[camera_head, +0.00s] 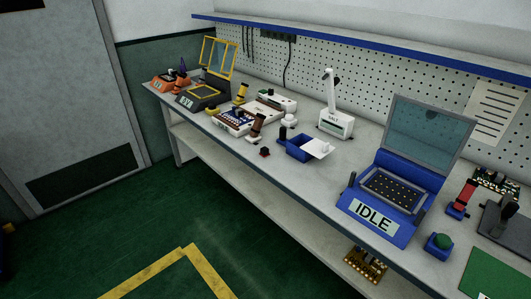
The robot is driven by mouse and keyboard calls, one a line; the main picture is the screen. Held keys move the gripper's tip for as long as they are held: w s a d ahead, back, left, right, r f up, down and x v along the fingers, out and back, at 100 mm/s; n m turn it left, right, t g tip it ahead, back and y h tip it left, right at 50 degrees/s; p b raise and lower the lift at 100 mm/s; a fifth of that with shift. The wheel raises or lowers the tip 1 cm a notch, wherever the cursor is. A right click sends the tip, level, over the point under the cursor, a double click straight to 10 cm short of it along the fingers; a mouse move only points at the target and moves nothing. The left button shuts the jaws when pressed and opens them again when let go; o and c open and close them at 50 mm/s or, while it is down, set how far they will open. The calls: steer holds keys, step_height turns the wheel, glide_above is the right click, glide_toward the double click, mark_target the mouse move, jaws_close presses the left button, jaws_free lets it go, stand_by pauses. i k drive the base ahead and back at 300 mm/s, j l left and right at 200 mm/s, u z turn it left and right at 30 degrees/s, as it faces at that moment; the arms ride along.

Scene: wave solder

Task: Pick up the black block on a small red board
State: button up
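A small dark block on a reddish base (264,152) sits near the front edge of the workbench, around the middle of the picture. It is tiny in this view, so its details are hard to tell. It looks like the black block on the small red board. It stands apart, left of a blue open box (300,150) and just below a brown and dark upright item (256,127). My gripper is not in view.
The long grey workbench (330,181) carries a blue machine marked IDLE (373,215), a white device (336,123), a white-and-red tray (232,122) and a yellow-framed machine (203,95). A board (365,265) shows below the bench top. Green floor (120,235) is clear in front.

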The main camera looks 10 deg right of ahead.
mark_target(264, 150)
steer(key=i+j, duration=0.25)
steer(key=i, duration=0.25)
steer(key=i+j+u, duration=0.1)
steer(key=i, duration=0.4)
steer(key=i+j, duration=0.3)
steer(key=i, duration=0.2)
steer(key=i+j+u, duration=0.1)
steer(key=i, duration=0.4)
steer(key=i+j, duration=0.25)
steer(key=i, duration=0.25)
steer(key=j+u, duration=0.05)
